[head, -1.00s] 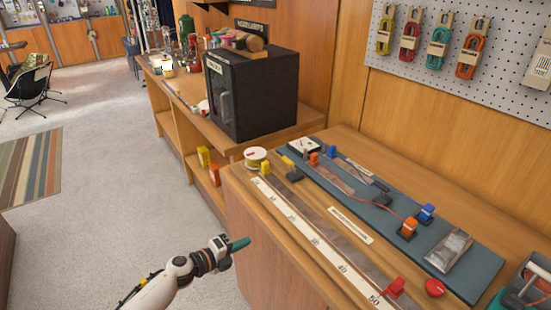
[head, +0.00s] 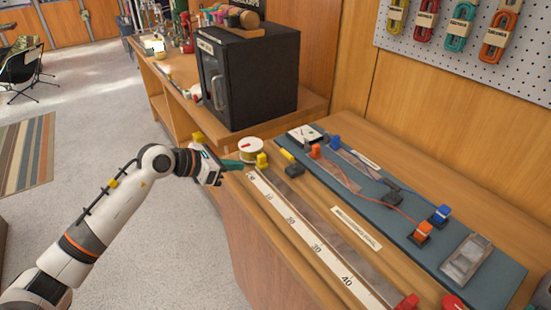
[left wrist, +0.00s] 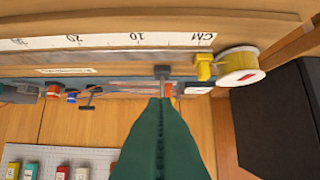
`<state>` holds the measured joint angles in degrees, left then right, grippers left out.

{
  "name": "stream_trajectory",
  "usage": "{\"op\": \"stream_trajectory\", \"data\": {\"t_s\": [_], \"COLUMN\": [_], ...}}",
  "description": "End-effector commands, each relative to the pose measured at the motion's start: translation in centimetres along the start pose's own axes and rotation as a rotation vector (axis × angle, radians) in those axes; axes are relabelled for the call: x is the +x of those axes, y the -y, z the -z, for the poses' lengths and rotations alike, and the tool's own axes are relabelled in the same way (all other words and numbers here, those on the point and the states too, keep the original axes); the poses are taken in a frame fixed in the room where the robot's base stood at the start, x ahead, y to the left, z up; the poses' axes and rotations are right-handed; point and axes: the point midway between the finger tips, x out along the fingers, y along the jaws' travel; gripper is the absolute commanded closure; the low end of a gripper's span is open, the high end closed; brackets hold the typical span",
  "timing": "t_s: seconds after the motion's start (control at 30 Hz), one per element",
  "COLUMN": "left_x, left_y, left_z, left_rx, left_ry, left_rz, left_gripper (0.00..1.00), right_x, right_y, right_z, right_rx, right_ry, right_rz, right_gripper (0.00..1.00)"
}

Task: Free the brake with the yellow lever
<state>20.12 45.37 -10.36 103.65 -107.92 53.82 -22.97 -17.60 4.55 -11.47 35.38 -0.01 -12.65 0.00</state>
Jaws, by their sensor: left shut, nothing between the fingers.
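A small yellow block (head: 262,160) stands on the bench right against the spool of yellow cord (head: 250,146). Just right of it, a flat yellow lever (head: 287,155) sits by a black block (head: 294,171). I cannot tell for sure which yellow piece is the brake's. My left gripper (head: 240,165) is shut and empty, its teal fingers pointing right, just left of the yellow block and spool. In the left wrist view the fingers point toward the dark block (left wrist: 162,72), with the yellow block (left wrist: 204,66) and spool (left wrist: 241,66) to the right. My right gripper is out of view.
A white measuring strip (head: 316,246) runs along the bench, with a red piece (head: 407,302) at its near end. A blue-grey board (head: 400,215) carries orange and blue clips. A black cabinet (head: 252,80) stands behind.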

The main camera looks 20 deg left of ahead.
Motion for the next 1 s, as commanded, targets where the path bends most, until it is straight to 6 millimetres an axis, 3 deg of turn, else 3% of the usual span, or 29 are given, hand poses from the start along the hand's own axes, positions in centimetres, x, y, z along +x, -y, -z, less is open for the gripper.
{"op": "stream_trajectory", "data": {"t_s": [0.17,0.57,0.73,1.0], "left_x": [1.9,10.2,11.8,12.7], "left_y": [-0.1,-0.2,-0.1,0.0], "left_z": [0.2,0.3,2.3,2.9], "left_rx": [-0.005,-0.006,-0.003,-0.002], "left_ry": [-0.002,-0.002,-0.003,0.000], "left_rz": [-0.003,-0.005,-0.003,-0.001], "left_gripper": [1.00,1.00,1.00,1.00], "right_x": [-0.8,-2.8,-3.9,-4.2], "right_y": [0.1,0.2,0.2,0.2], "right_z": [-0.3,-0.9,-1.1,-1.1], "right_rx": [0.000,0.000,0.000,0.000], "right_ry": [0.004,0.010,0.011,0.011], "right_rz": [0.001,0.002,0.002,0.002], "right_gripper": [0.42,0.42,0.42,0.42]}}
